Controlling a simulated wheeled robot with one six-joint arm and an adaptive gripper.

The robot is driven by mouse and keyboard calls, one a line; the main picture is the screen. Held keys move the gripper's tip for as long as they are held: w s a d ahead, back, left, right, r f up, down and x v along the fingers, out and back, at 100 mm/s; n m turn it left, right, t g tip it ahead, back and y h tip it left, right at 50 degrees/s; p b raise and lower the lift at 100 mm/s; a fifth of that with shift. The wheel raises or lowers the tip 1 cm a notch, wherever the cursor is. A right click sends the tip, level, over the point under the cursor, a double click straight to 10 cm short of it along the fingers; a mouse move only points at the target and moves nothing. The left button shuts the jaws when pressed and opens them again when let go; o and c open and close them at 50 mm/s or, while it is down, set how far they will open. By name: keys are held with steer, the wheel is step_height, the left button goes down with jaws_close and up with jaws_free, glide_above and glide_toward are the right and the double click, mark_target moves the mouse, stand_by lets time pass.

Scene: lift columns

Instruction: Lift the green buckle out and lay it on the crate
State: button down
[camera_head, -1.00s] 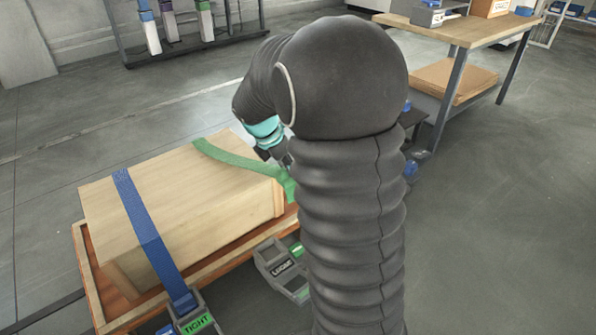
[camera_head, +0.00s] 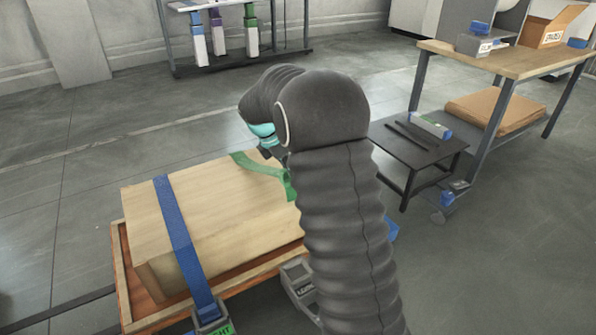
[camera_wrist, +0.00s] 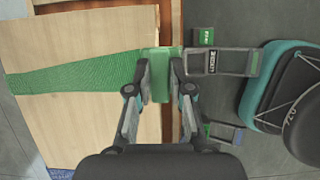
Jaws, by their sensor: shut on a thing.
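The pale wooden crate (camera_head: 225,215) has a green strap (camera_head: 258,164) across its far end and also shows in the wrist view (camera_wrist: 75,125). In the wrist view, my gripper (camera_wrist: 161,72) is shut on the end of the green strap (camera_wrist: 80,76) at the crate's edge. A grey buckle marked LOOSE (camera_wrist: 234,62) lies just right of the fingers, in line with the strap. In the head view the LOOSE buckle (camera_head: 297,283) is partly hidden by my arm, and my fingertips are hidden too.
A blue strap (camera_head: 182,245) crosses the crate's near end to a TIGHT buckle (camera_head: 208,318). The crate sits in an orange-brown wooden tray (camera_head: 118,262). A black low table (camera_head: 420,160) and a workbench (camera_head: 505,62) stand to the right. Floor at left is clear.

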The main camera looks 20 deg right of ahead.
steer(key=w+a+p, duration=0.3)
steer(key=w+a, duration=0.1)
steer(key=w, duration=0.3)
steer(key=w+a+p, duration=0.3)
steer(key=w+p, duration=0.1)
steer(key=w, duration=0.3)
steer(key=shift+w+f+b, duration=0.15)
steer(key=shift+f+b, duration=0.15)
steer(key=shift+f, duration=0.95)
steer(key=shift+w+f+b, duration=0.15)
steer(key=shift+f+b, duration=0.15)
steer(key=shift+f, duration=0.95)
steer(key=shift+f, duration=0.1)
steer(key=shift+f, duration=0.65)
steer(key=shift+f+b, duration=0.35)
steer(key=shift+f, duration=1.05)
steer(key=c, duration=1)
jaws_free()
steer(key=shift+o, duration=0.2)
